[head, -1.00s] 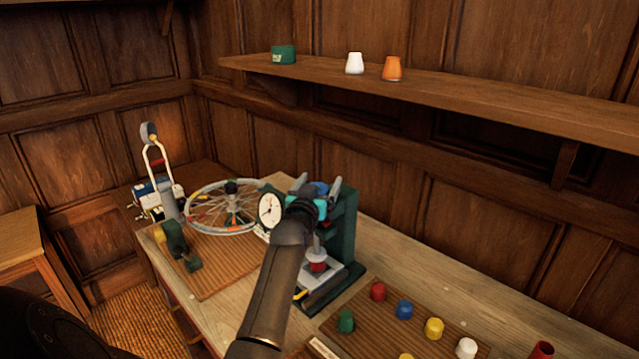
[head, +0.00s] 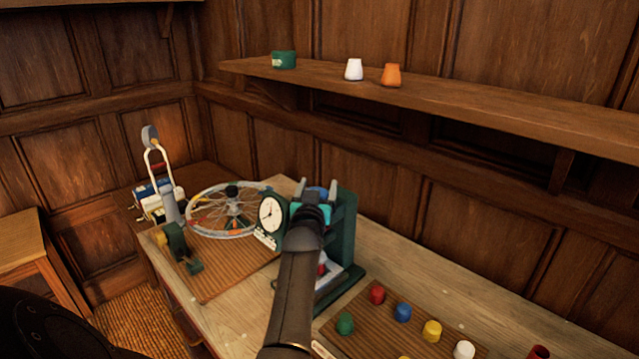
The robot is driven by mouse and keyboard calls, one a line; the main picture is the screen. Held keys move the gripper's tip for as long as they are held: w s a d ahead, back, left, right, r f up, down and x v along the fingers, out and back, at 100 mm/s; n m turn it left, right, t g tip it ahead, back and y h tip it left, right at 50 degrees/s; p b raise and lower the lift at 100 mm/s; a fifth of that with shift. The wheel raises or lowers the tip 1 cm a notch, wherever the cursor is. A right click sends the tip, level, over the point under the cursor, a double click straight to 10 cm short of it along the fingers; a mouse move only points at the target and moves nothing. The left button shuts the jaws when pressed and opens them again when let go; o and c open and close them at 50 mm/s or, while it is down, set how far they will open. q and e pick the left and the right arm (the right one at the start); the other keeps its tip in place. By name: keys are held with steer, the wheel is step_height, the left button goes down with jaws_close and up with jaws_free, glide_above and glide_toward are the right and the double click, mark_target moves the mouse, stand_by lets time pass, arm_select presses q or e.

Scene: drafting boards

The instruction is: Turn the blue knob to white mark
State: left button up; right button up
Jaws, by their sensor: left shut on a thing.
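The blue knob (head: 317,192) is at the top of a dark green machine (head: 346,225) on the bench, partly hidden behind my left gripper. My left gripper (head: 317,187) reaches over it, with one grey finger on each side, shut on the knob. My left wrist and forearm hide the front of the machine. I cannot make out a white mark from here. My right gripper is not in view.
A white dial (head: 270,214) stands just left of my left gripper, with a spoked wheel (head: 232,208) behind it. A board with several coloured caps (head: 388,318) lies at front right. A wall shelf (head: 470,96) runs behind.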

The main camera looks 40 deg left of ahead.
arm_select(q)
steer(key=shift+s+a+r+n+g+y, duration=0.1)
steer(key=shift+a+n+g+y, duration=0.05)
steer(key=shift+n+g+y, duration=0.3)
steer(key=shift+s+a+n+g+y, duration=0.1)
steer(key=shift+n+g+y, duration=0.2)
steer(key=shift+y, duration=0.25)
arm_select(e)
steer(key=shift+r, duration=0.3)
arm_select(q)
steer(key=o, duration=1.2)
steer(key=shift+o, duration=0.2)
